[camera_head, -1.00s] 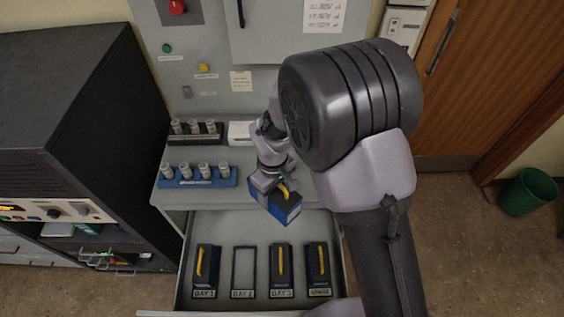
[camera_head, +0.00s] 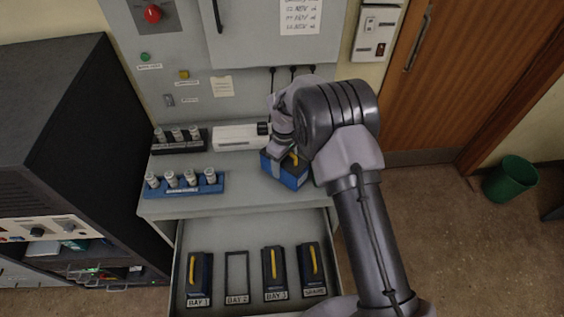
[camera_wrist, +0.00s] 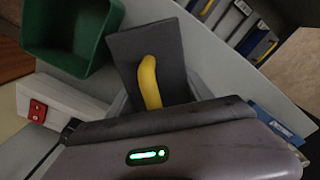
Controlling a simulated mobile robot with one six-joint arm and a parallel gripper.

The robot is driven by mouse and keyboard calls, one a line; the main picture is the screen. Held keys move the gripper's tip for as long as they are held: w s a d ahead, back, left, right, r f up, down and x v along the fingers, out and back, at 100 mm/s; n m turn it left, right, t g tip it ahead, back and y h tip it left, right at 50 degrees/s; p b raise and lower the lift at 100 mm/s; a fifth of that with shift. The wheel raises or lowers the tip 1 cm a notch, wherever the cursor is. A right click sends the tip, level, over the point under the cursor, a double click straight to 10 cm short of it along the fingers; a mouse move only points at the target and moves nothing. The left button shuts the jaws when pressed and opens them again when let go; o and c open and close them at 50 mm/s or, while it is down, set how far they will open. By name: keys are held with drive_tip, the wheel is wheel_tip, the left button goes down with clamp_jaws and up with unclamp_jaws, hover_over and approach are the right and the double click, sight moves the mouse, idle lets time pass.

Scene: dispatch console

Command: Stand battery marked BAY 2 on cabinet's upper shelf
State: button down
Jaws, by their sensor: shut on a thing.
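My gripper (camera_head: 287,151) is shut on a blue battery (camera_head: 284,173) with a dark top and a yellow handle. It holds the battery at the right part of the grey counter (camera_head: 190,208), behind the open drawer; whether the battery touches the counter is unclear. In the wrist view, the battery's dark top (camera_wrist: 133,48) and yellow handle show beyond my gripper (camera_wrist: 150,103); the fingertips are hidden. The battery's marking is not visible. The BAY 2 outline (camera_head: 236,270) in the drawer is empty. A grey cabinet (camera_head: 265,35) with its door closed stands behind the counter.
The open drawer (camera_head: 215,225) holds batteries at BAY 1, BAY 3 and SPARE. A blue rack (camera_head: 184,187), a black rack and a white unit (camera_head: 238,137) stand left of my gripper. A black cabinet is at left.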

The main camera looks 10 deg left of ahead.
drive_tip(key=shift+w+f, duration=0.1)
drive_tip(key=shift+f, duration=0.15)
drive_tip(key=shift+f, duration=0.1)
drive_tip(key=shift+c, duration=2.1)
unclamp_jaws()
drive_tip(key=shift+f, duration=0.1)
